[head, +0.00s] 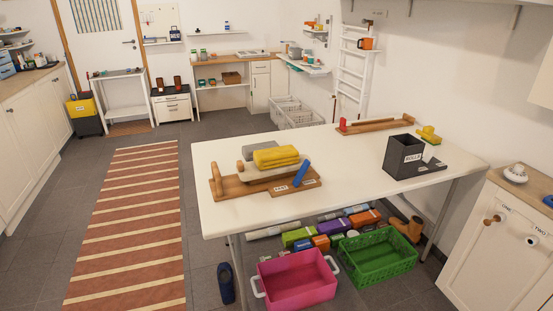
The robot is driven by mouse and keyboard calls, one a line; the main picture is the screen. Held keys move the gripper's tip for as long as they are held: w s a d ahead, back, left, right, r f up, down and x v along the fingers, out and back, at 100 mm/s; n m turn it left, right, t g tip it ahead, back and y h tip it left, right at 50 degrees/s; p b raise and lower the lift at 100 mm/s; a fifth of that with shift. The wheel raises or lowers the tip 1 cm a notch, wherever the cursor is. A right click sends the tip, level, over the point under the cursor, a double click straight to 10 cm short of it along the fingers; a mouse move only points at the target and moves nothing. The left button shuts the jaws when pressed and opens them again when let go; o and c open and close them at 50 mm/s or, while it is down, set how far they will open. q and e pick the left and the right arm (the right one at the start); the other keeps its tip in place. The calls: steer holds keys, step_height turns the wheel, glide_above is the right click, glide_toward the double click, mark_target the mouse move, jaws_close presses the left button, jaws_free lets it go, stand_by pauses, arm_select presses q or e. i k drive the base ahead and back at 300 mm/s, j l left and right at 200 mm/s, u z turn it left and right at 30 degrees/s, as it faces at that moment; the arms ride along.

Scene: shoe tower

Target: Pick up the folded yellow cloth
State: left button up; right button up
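The folded yellow cloth (276,157) lies on top of a stack of pale folded cloths (262,173) on the white table (350,181). The stack rests on a wooden board (231,187) with an upright end piece at its left, near the table's left side. A blue object (301,174) lies against the right of the stack. Nothing lies on top of the yellow cloth. Neither of my grippers shows in the head view.
A black box marked "ROLLS" (404,155) stands at the table's right. A wooden rack (376,125) lies along the back edge. Under the table are a pink basket (297,286) and a green basket (383,263). The table's middle is clear.

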mark_target(265, 159)
steer(key=u, duration=0.8)
steer(key=l+u, duration=0.3)
steer(key=k+l+u, duration=0.1)
steer(key=l+u, duration=0.2)
steer(key=l, duration=0.2)
steer(key=k+l+u, duration=0.1)
steer(key=l+u, duration=0.2)
steer(key=k+l+u, duration=0.15)
steer(key=l+u, duration=0.15)
steer(key=l, duration=0.15)
steer(key=k+l+u, duration=0.15)
steer(key=l+u, duration=0.15)
